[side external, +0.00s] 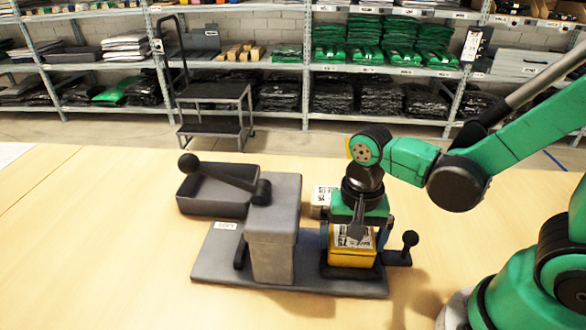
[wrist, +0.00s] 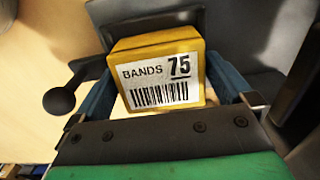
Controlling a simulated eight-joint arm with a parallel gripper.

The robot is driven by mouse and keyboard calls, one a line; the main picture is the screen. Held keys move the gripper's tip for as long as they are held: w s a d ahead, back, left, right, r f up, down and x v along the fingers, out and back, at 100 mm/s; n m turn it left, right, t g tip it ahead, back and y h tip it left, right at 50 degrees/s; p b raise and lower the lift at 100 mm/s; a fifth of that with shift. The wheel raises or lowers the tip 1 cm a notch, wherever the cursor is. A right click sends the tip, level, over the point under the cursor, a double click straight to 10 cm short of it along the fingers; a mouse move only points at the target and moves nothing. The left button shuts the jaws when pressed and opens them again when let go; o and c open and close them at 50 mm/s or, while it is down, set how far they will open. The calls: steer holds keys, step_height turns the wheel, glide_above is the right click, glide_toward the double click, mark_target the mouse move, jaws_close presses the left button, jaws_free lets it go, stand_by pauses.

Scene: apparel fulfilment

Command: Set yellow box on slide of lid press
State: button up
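The yellow box (side external: 351,252) is upright at the right end of the lid press (side external: 273,232), over the slide (side external: 340,272) with the black ball handle. Its white label reads "BANDS 75" in the wrist view (wrist: 160,78). My gripper (side external: 354,232) points down over the box, with one blue finger on each side. In the wrist view the fingers (wrist: 165,95) flank the box closely and appear to touch its sides. The box's underside is hidden, so I cannot tell whether it rests fully on the slide. The press's lever (side external: 220,173) is raised to the left.
A dark open tray (side external: 212,208) stands behind the press at the left. A pale labelled box (side external: 322,197) sits behind my gripper. The table (side external: 90,250) is clear at the left and front. Shelves with folded garments and a step stand are beyond.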

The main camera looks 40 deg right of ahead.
steer(key=shift+r, duration=0.1)
steer(key=shift+r, duration=2.7)
steer(key=shift+w+d+r+n+t, duration=0.1)
steer(key=shift+w+d+n+t, duration=0.05)
steer(key=shift+n+t, duration=0.15)
steer(key=w+d+r+n+t, duration=0.3)
steer(key=n+t, duration=0.3)
steer(key=n, duration=0.2)
steer(key=shift+d+r+t, duration=0.3)
steer(key=shift+r, duration=0.2)
